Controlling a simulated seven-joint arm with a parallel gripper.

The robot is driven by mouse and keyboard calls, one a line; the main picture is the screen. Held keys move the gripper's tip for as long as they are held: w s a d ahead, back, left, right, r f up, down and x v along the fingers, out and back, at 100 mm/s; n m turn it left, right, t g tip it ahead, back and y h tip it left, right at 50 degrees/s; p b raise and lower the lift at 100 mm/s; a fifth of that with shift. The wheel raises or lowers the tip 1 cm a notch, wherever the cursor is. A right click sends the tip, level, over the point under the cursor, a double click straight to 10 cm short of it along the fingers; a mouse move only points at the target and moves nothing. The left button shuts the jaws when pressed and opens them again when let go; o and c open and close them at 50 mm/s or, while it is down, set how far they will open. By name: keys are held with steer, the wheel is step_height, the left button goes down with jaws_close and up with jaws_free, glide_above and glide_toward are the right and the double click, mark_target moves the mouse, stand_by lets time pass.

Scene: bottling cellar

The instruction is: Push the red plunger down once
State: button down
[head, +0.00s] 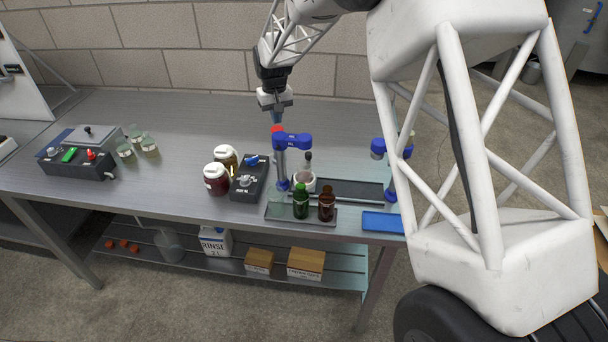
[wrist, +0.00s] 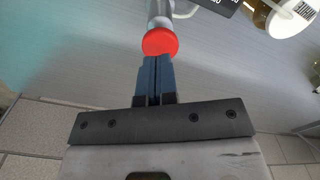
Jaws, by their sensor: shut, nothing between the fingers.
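The red plunger (head: 278,129) is a round red cap at the top of a blue and grey upright device (head: 293,141) on the steel table. In the wrist view, the red plunger (wrist: 160,42) sits on a silver cylinder, just beyond my fingertips. My gripper (head: 277,121) points down over the red cap, with its blue fingers together and empty. In the wrist view, the closed fingertips of my gripper (wrist: 155,60) overlap the near edge of the cap. I cannot tell whether they touch it.
A tray (head: 273,215) with a green bottle (head: 301,203) and a brown bottle (head: 326,205) lies in front of the device. A dark control box (head: 249,181) and lidded jars (head: 216,180) stand to the left. The table's back middle is clear.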

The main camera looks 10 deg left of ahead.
steer(key=shift+r, duration=0.15)
steer(key=shift+r, duration=2.35)
steer(key=shift+d+r, duration=0.1)
steer(key=shift+d, duration=0.05)
steer(key=s+d+r+m, duration=0.1)
steer(key=s+d+r, duration=0.3)
steer(key=s+d, duration=0.35)
steer(key=s+d+r+m+t, duration=0.1)
steer(key=s+d+r, duration=0.4)
steer(key=d, duration=0.4)
steer(key=s+d+r+m, duration=0.1)
steer(key=s+d+r, duration=0.3)
steer(key=s+d, duration=0.35)
steer(key=s+d+f+m, duration=0.1)
steer(key=s+d, duration=0.4)
steer(key=s, duration=0.4)
steer(key=s+d+f+m+t, duration=0.1)
steer(key=s+d, duration=0.3)
steer(key=s, duration=0.5)
steer(key=s+d+f+m, duration=0.1)
steer(key=s+d, duration=0.4)
steer(key=s, duration=0.5)
steer(key=shift+d+f+t, duration=0.3)
steer(key=shift+f, duration=0.2)
